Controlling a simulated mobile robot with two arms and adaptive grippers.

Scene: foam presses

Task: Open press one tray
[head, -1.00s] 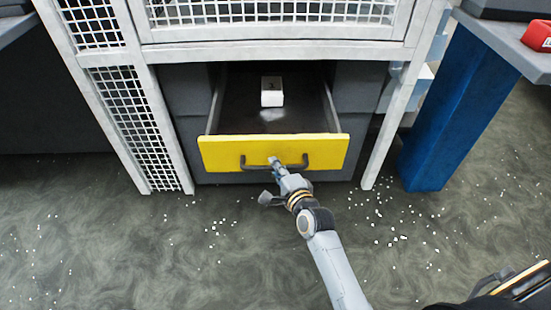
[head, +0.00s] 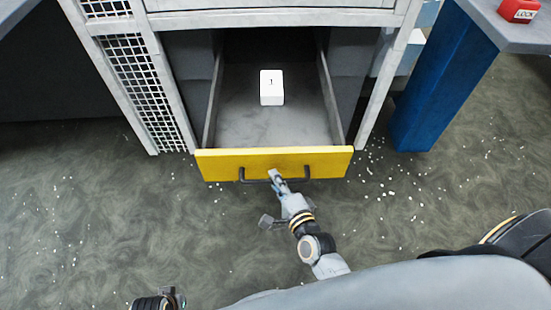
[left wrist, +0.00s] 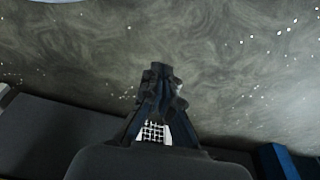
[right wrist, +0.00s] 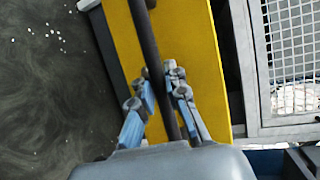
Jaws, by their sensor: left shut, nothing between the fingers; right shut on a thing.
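The press tray is a drawer with a yellow front (head: 220,165) and a dark handle (head: 255,180). It stands pulled well out of the press, and its grey floor (head: 235,120) shows. A white block (head: 271,88) marked with a 1 sits in it. My right gripper (head: 274,175) is at the middle of the handle. In the right wrist view its fingers (right wrist: 160,85) are shut around the dark handle bar (right wrist: 150,45) in front of the yellow front (right wrist: 200,50). My left gripper (left wrist: 160,75) is shut and empty over the floor, and part of it shows at the bottom left of the head view.
The press frame (head: 150,90) with white mesh stands around the drawer. A blue table leg (head: 435,85) is at the right, with a red lock box (head: 519,11) on the tabletop. White foam bits lie on the floor. The floor left of the drawer is mostly clear.

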